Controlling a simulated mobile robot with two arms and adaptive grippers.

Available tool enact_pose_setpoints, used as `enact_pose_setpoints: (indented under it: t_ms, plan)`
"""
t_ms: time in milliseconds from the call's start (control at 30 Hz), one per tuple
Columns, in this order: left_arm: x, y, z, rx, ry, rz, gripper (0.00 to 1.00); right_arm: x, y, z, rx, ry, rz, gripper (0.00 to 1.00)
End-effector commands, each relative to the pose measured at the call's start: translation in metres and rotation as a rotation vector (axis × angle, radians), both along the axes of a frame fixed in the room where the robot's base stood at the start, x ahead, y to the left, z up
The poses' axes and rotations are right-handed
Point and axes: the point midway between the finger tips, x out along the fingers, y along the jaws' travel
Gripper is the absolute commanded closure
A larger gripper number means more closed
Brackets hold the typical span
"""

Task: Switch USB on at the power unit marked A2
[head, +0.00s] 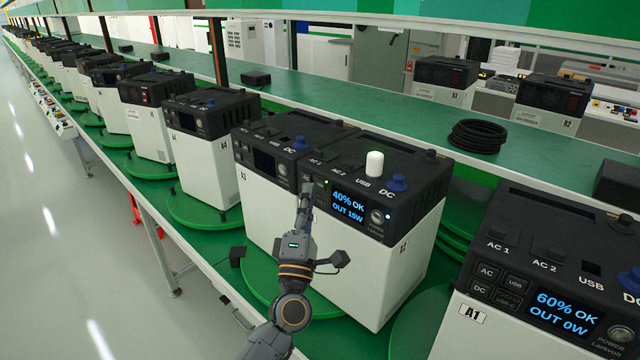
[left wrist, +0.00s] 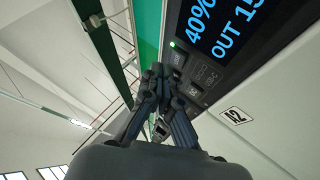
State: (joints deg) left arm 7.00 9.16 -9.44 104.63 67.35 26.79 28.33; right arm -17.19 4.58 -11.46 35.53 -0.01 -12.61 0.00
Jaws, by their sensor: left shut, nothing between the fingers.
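The power unit A2 (head: 385,265) is a white box with a black top in the middle of the head view. Its screen (head: 348,207) reads 40% OK, OUT 15W. In the left wrist view its side label (left wrist: 237,115) is turned and small. A green light (left wrist: 173,44) glows by the button (left wrist: 178,58) nearest the screen. My left gripper (head: 307,188) is shut and empty, its fingertips at the unit's button panel, also seen in the left wrist view (left wrist: 157,72). The fingers hide some buttons; I cannot tell whether they touch. My right gripper is not in view.
A white cylinder (head: 374,164) stands on A2's top by the USB mark. Unit A1 (head: 470,330) is at the near right, and unit A3 (head: 262,200) stands close on A2's left. A black cable coil (head: 478,136) lies on the green shelf behind.

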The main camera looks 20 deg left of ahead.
Motion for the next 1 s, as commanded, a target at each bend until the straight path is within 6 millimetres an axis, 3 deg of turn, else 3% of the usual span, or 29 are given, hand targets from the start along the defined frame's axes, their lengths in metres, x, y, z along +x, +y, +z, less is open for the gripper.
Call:
enact_pose_setpoints:
  t_ms: [267,733,1000]
  plan:
    - [-0.001,0.0,0.0,0.0,0.0,0.0,1.0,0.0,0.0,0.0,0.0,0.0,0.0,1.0]
    - [-0.041,0.015,0.0,0.0,0.0,0.0,1.0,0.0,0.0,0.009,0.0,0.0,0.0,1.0]
    - [-0.047,0.017,0.0,-0.001,-0.001,0.0,1.0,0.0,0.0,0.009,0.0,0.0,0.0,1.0]
